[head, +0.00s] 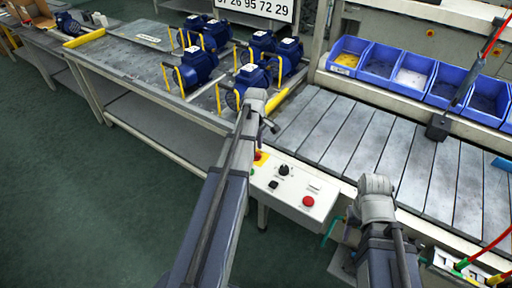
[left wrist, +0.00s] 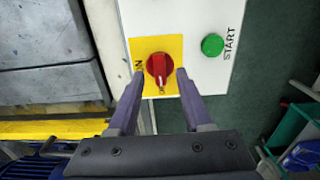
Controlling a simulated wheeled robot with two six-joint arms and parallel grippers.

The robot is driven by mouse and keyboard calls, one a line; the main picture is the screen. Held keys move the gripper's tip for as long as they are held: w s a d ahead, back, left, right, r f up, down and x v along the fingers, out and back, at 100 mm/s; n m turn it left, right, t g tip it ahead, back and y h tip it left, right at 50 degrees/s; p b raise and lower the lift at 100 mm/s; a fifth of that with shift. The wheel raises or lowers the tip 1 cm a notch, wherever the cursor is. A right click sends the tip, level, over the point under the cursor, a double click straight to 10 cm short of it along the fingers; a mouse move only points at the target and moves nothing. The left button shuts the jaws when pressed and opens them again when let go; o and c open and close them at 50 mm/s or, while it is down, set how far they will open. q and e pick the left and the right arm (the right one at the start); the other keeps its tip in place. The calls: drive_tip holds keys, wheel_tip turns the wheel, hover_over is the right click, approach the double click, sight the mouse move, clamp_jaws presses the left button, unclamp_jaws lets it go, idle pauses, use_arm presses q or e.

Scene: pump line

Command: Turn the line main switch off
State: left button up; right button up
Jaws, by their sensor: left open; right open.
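The line main switch is a red rotary knob (left wrist: 157,66) on a yellow plate (left wrist: 174,44) at the panel's end. Its grip points down the picture, toward my wrist. Black lettering, partly hidden and seemingly "ON", stands left of it. My left gripper (left wrist: 158,76) is open, with one fingertip on each side of the knob; I cannot tell whether they touch it. In the head view the yellow plate (head: 261,156) shows beside my left arm, which hides most of the switch. My right gripper (head: 348,238) is partly seen beside my right arm, low in the head view, away from the switch.
The white control panel (head: 289,198) carries a black knob (head: 284,170), a red button (head: 308,201) and a green START button (left wrist: 212,44). A slatted conveyor (head: 345,135) lies behind it. Blue pumps (head: 198,66) stand on the left table. Blue bins (head: 381,61) line the back.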

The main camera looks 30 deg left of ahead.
use_arm(q)
wheel_tip(320, 180, up, 6)
drive_tip(key=p, duration=0.5)
use_arm(e)
wheel_tip(320, 180, up, 6)
drive_tip(key=shift+f, duration=0.1)
use_arm(q)
drive_tip(key=shift+f, duration=0.1)
